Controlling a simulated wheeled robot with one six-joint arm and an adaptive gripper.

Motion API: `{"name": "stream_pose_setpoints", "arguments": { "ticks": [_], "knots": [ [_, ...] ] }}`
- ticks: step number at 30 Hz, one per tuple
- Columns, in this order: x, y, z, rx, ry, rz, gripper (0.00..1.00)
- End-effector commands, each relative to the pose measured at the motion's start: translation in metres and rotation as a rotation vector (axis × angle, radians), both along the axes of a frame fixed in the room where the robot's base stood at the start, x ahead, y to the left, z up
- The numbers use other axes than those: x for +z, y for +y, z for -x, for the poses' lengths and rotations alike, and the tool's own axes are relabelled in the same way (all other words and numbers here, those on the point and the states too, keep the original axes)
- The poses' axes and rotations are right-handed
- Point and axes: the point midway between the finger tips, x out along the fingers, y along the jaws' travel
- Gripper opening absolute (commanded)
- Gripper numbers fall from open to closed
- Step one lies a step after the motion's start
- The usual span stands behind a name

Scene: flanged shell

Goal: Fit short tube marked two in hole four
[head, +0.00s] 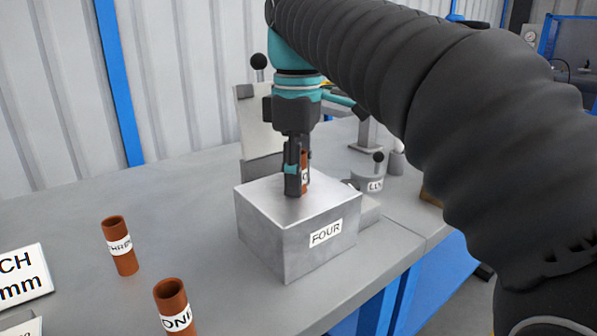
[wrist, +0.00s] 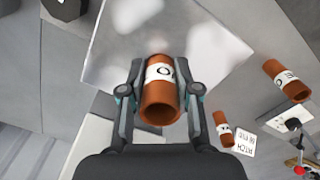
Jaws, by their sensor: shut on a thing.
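My gripper (head: 297,183) is shut on a short copper-coloured tube (head: 305,160) with a white label, held upright over the top of the metal block marked FOUR (head: 290,240). In the wrist view the tube (wrist: 160,105) sits between the two fingers (wrist: 160,95), and part of its label shows. The block's top (wrist: 205,50) lies beyond it in that view. The hole in the block is hidden by the gripper and tube. I cannot tell whether the tube's lower end touches the block or is in it.
Two other copper tubes stand on the grey bench, one marked THREE (head: 119,247) and one marked ONE (head: 174,308). A white sign (head: 22,275) stands at the left. A round grey piece with a black knob (head: 371,180) is behind the block at right.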

Motion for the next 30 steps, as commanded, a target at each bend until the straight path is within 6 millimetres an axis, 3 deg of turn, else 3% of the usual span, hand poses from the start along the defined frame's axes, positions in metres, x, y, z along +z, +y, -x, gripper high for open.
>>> {"name": "stream_pose_setpoints", "arguments": {
  "ticks": [2,3,6,22,30],
  "knots": [
    [-0.002,0.0,0.0,0.0,0.0,0.0,0.0],
    [-0.002,0.0,0.0,0.0,0.0,0.0,0.39],
    [-0.001,0.0,0.0,0.0,0.0,0.0,0.61],
    [0.0,0.0,0.0,0.0,0.0,0.0,0.61],
    [0.024,0.0,0.0,0.0,0.0,0.0,0.61]
  ]
}}
